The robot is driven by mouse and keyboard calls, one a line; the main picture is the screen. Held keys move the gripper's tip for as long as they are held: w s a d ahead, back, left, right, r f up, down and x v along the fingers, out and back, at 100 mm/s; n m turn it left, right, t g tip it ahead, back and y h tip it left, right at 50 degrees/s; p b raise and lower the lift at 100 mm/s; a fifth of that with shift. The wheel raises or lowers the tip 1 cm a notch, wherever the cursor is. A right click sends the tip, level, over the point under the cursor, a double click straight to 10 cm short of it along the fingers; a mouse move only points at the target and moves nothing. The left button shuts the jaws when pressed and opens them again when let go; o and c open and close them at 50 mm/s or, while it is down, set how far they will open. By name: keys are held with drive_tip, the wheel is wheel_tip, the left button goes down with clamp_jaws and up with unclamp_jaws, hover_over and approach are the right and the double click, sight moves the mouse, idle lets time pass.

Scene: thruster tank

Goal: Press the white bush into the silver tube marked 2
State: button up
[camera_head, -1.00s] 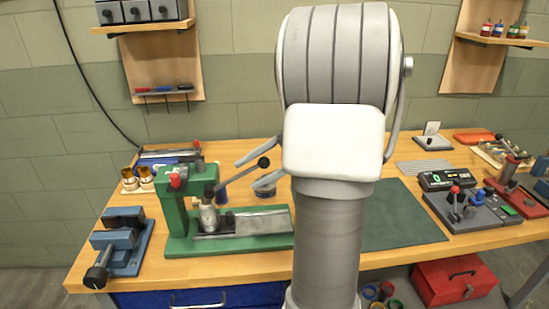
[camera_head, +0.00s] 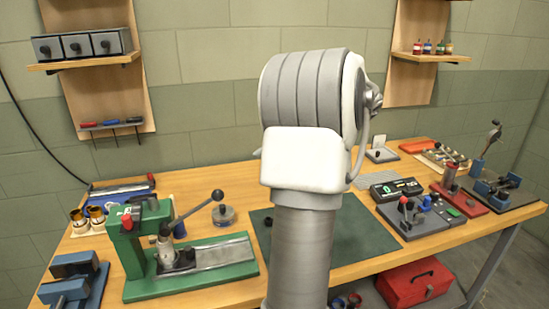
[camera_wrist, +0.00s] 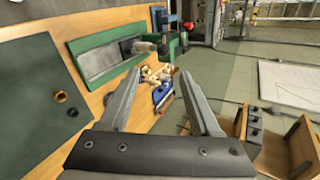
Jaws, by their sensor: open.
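The green press (camera_head: 140,262) stands on the bench at left in the head view, with a black-knobbed lever and a grey upright ram (camera_head: 166,250) over its bed. It also shows in the wrist view (camera_wrist: 90,62), at upper left. I cannot make out the white bush or a silver tube marked 2. My gripper (camera_wrist: 160,88) is open and empty in the wrist view, its fingers spread above the bench edge. It is hidden behind my arm in the head view.
A dark green mat (camera_head: 345,238) lies mid-bench; a brass ring (camera_wrist: 60,96) and a dark ring (camera_wrist: 72,113) sit on it. Two brass-coloured cups (camera_head: 96,216) and a blue vise (camera_head: 75,280) are at left. A control box (camera_head: 408,216) stands at right.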

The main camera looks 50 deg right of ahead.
drive_tip(key=shift+w+a+r, duration=0.1)
drive_tip(key=shift+a+r, duration=0.05)
drive_tip(key=shift+r, duration=0.05)
drive_tip(key=c, duration=0.3)
drive_tip(key=w+a+r+n+g+h+p, duration=0.1)
drive_tip(key=a+n+p, duration=0.1)
drive_tip(key=w+a+r+n+g+h+p, duration=0.1)
drive_tip(key=a+r+n+p, duration=0.1)
drive_tip(key=n+p, duration=0.1)
drive_tip(key=w+a+r+n+g+p, duration=0.1)
drive_tip(key=a+n+g+p, duration=0.1)
drive_tip(key=n+p, duration=0.1)
drive_tip(key=shift+a+r+h, duration=0.3)
drive_tip(key=shift+a+h, duration=0.1)
clamp_jaws()
wheel_tip(320, 180, up, 6)
drive_tip(key=n+g+h+p, duration=0.2)
drive_tip(key=n+h+p, duration=0.45)
drive_tip(key=n, duration=0.45)
hover_over(213, 193)
drive_tip(key=s+a, duration=0.1)
drive_tip(key=shift+n, duration=0.7)
drive_tip(key=f, duration=0.4)
drive_tip(key=f+p, duration=0.1)
drive_tip(key=f, duration=0.7)
drive_tip(key=shift+w+d+f+p, duration=0.3)
drive_tip(key=shift+w+d, duration=0.05)
drive_tip(key=shift+w, duration=0.05)
drive_tip(key=shift+d+f, duration=0.2)
drive_tip(key=shift+f, duration=0.2)
